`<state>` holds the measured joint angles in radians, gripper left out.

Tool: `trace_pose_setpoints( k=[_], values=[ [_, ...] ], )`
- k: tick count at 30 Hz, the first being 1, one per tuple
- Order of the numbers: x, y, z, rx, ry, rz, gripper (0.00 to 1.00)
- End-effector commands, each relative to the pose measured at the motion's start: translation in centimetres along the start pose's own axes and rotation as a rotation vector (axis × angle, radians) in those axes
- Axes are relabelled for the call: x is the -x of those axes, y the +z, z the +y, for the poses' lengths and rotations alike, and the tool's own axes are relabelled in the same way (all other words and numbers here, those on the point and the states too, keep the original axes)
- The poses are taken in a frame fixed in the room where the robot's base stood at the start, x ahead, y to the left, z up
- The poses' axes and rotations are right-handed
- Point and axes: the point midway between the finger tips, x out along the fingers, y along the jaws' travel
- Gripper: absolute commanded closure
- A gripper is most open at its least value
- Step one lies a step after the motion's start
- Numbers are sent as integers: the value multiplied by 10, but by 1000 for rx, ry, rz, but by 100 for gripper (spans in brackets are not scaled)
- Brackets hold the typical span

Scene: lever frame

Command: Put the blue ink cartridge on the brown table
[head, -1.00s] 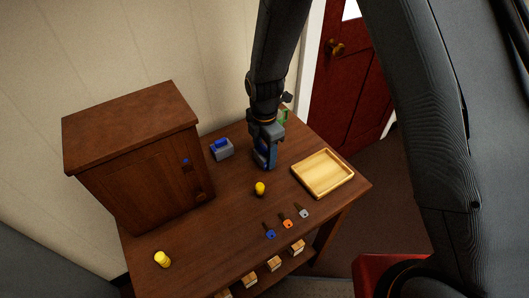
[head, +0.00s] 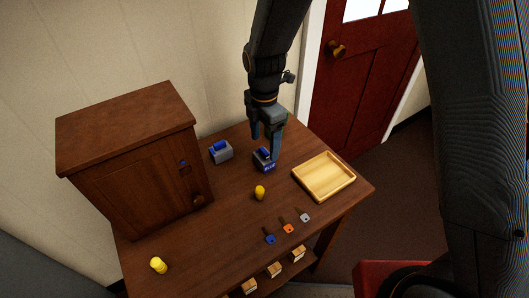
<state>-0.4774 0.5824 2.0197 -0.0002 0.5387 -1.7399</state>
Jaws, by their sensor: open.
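Two small blue-and-grey blocks stand on the brown table (head: 228,240) near the wall. The left block (head: 221,153) has a grey body with a raised blue top. The right block (head: 264,161) is dark blue and grey with a pale marking on its front. At this size I cannot tell for sure which is the blue ink cartridge. My gripper (head: 265,146) points down just above the right block. Its fingers are apart with nothing held between them, and they hide part of the block's top.
A brown cabinet (head: 135,175) stands left. A yellow egg-shaped thing (head: 259,192), a wooden tray (head: 324,176) and several keys (head: 287,228) lie in front and right. The table's middle left is clear.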

Motion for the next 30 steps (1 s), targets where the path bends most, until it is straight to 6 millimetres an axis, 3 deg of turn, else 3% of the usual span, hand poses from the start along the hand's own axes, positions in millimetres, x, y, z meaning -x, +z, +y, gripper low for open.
trace_pose_setpoints(
  k=[9,21,26,30],
  values=[
    [45,0,0,0,1,0,30],
    [58,4,-4,-40,1,0,30],
    [66,32,-33,-327,17,-1,30],
    [73,66,-78,-764,40,2,30]
  ],
)
